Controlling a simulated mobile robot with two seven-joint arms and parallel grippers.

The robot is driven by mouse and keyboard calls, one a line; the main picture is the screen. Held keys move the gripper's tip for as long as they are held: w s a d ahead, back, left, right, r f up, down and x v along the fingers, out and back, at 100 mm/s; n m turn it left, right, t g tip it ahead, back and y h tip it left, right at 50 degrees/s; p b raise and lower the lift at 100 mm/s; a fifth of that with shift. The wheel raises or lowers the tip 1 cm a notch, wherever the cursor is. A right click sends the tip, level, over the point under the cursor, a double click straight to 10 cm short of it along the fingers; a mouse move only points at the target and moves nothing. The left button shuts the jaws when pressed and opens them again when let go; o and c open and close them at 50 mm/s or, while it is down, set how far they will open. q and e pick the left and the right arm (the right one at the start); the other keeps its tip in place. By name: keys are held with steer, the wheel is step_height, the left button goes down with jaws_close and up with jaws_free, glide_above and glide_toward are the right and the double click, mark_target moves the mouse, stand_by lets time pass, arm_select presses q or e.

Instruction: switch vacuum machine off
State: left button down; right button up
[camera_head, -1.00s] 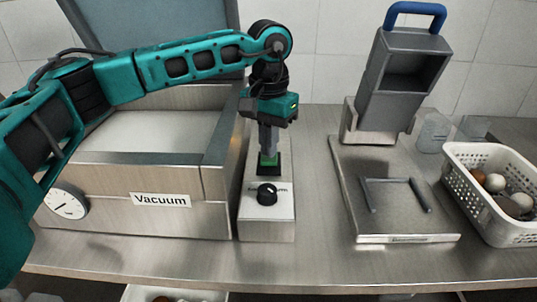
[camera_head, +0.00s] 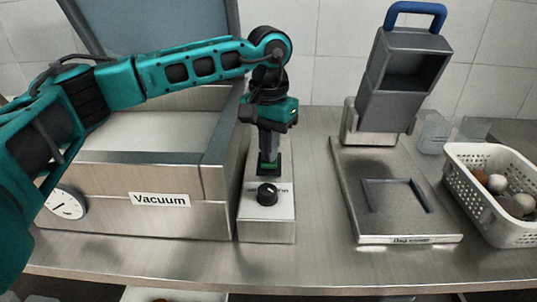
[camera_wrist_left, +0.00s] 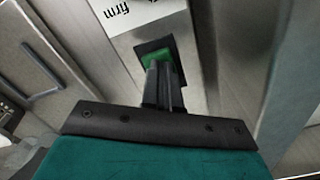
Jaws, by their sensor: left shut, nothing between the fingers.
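The vacuum machine (camera_head: 110,212) is a steel box with a "Vacuum" label and a raised lid, at the left in the head view. Its narrow control box (camera_head: 266,232) stands at its right side, with a black knob (camera_head: 267,194) and a green switch in a black frame behind the knob. The green switch (camera_wrist_left: 157,58) shows in the wrist view, partly hidden by my fingers. My left gripper (camera_head: 268,159) points down with its fingers shut and empty, tips at the switch. I cannot tell whether they press it. My right gripper is not in view.
A dial gauge (camera_head: 65,201) sits on the machine's front. To the right stand a grey device with a blue handle (camera_head: 415,9) on a steel base (camera_head: 400,239), and a white perforated basket (camera_head: 485,210) with round items. The counter between control box and base is clear.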

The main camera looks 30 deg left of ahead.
arm_select(q)
steer(key=shift+r+p, duration=2.65)
steer(key=shift+r, duration=0.8)
steer(key=shift+f, duration=0.15)
